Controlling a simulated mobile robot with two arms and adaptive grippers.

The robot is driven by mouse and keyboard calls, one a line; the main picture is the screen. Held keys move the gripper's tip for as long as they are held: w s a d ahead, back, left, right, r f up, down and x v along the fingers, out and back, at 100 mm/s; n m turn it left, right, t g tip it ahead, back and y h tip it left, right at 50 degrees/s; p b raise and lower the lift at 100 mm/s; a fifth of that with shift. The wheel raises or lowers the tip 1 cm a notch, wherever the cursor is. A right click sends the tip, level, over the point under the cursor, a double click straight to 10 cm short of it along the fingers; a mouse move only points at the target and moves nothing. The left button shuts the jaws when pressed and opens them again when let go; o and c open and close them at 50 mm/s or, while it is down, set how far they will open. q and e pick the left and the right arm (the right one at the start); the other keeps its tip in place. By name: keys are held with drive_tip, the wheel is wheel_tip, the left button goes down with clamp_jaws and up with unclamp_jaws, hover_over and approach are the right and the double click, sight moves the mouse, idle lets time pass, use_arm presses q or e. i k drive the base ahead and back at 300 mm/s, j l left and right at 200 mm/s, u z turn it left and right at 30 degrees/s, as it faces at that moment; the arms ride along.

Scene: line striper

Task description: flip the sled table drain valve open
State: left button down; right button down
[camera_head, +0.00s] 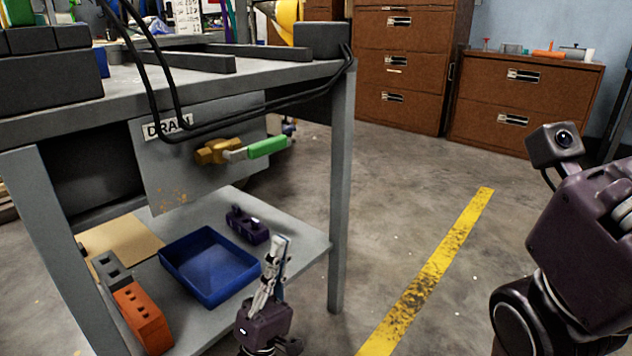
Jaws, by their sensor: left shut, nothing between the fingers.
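The drain valve (217,151) has a brass body and sits on a grey panel (165,170) marked DRAIN, under the sled table top (190,78). Its lever with a green grip (267,147) points right, roughly level and slightly raised at its outer end. My left gripper (277,250) is below the lever, fingers pointing up. It is shut and empty, and apart from the lever. My right arm (590,240) is at the right edge; its fingers are not in view.
Black hoses (165,90) loop down in front of the panel, close to the valve. The table leg (341,190) stands right of the lever. Open floor lies to the right.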

sight(263, 147)
drive_tip(key=k+l, duration=0.1)
drive_tip(key=k, duration=0.35)
drive_tip(key=k+l, duration=0.15)
drive_tip(key=k, duration=0.3)
drive_tip(key=k+l, duration=0.1)
drive_tip(key=k, duration=0.35)
